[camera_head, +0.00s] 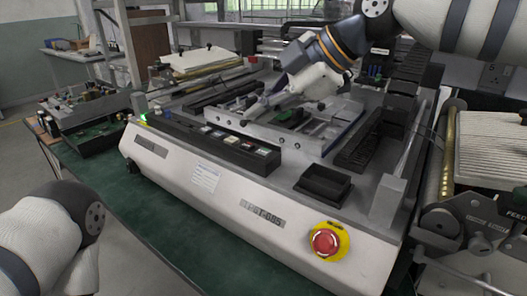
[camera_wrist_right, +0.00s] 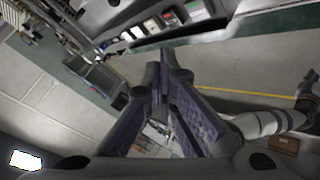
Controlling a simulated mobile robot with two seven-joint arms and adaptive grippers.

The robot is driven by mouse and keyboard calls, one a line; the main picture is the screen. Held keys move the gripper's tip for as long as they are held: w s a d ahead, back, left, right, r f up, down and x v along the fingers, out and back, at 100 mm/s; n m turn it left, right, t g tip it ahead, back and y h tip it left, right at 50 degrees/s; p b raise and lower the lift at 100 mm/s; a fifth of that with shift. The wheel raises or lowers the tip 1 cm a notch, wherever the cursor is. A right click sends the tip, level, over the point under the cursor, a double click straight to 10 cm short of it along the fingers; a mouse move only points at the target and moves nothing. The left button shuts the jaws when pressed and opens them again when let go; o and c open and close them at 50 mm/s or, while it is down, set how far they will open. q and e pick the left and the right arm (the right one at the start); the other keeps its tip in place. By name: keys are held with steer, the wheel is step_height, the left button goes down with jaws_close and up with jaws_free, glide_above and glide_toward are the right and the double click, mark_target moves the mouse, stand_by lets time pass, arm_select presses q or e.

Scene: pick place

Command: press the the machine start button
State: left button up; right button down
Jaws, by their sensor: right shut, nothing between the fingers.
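The machine (camera_head: 250,190) is a large pale grey unit with a dark button strip (camera_head: 180,125) along its front top edge. Several small square buttons (camera_head: 232,140) sit in the strip. In the right wrist view, the buttons (camera_wrist_right: 169,18) show near the top, with green, white and red faces. I cannot read which is the start button. My right gripper (camera_head: 247,115) reaches in from the upper right, above and behind the strip, apart from the buttons. Its fingers (camera_wrist_right: 164,72) are shut and empty, pointing toward the strip. My left arm shows at lower left, its gripper out of view.
A red emergency-stop button (camera_head: 325,240) on a yellow ring sits at the machine's front right. A black open tray (camera_head: 323,184) lies on top. A green light (camera_head: 144,117) glows at the strip's left end. A roller unit (camera_head: 480,160) stands at right.

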mark_target(263, 154)
step_height(263, 154, down, 2)
steer(key=shift+f, duration=1.1)
steer(key=shift+f, duration=0.2)
stand_by(0.5)
steer(key=shift+f, duration=0.25)
steer(key=shift+f, duration=0.4)
stand_by(0.7)
steer(key=shift+r, duration=0.85)
